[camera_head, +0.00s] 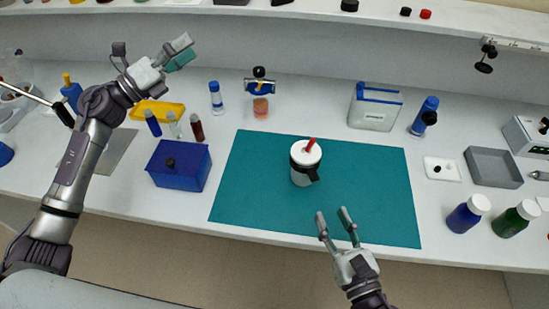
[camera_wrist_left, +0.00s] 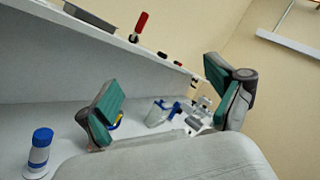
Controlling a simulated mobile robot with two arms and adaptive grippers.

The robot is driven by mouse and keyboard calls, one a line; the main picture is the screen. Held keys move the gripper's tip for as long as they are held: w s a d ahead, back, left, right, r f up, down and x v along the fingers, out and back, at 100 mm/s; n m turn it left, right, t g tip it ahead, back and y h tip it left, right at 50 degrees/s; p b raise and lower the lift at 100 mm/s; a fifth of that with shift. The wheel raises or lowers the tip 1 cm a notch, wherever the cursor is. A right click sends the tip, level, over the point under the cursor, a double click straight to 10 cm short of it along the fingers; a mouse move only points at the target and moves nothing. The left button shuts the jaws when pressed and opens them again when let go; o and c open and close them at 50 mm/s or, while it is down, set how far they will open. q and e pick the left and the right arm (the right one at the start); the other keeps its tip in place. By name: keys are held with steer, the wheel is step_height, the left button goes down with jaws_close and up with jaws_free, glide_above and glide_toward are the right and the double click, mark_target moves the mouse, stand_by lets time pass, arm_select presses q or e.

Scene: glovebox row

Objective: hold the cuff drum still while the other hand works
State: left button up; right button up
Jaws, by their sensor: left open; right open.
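The cuff drum, as I take it, is the white drum (camera_head: 304,170) with black parts and a red piece on top. It stands upright on the teal mat (camera_head: 250,190) in the head view. My right gripper (camera_head: 333,214) is open and empty, its fingers pointing toward the drum from the near side, apart from it. My left gripper (camera_head: 182,52) is raised at the upper left, far from the drum, open and empty. Its two teal-padded fingers stand wide apart in the left wrist view (camera_wrist_left: 166,96), where the drum is not seen.
A blue box (camera_head: 180,166), small vials and a yellow tray (camera_head: 158,111) stand left of the mat. A white container (camera_head: 374,108), a grey tray (camera_head: 493,168), a blue bottle (camera_head: 466,214) and a green bottle (camera_head: 515,219) are right. A shelf runs along the back.

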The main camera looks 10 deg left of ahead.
arm_select(q)
steer(key=s+d+f+m+g, duration=0.3)
steer(key=d+f+m+g, duration=0.4)
steer(key=d+f, duration=0.45)
steer(key=m+g+y, duration=0.2)
steer(key=m+g, duration=0.3)
steer(key=m, duration=0.3)
glide_toward(302, 165)
steer(key=w+d+f, duration=0.2)
steer(key=f, duration=0.1)
steer(key=w+f, duration=0.1)
steer(key=f, duration=0.1)
steer(key=shift+w+d, duration=0.2)
steer(key=shift+d, duration=0.2)
steer(key=shift+x, duration=3.6)
steer(key=shift+a, duration=0.1)
steer(key=shift+c, duration=0.3)
steer(key=c, duration=1.1)
steer(key=shift+o, duration=0.2)
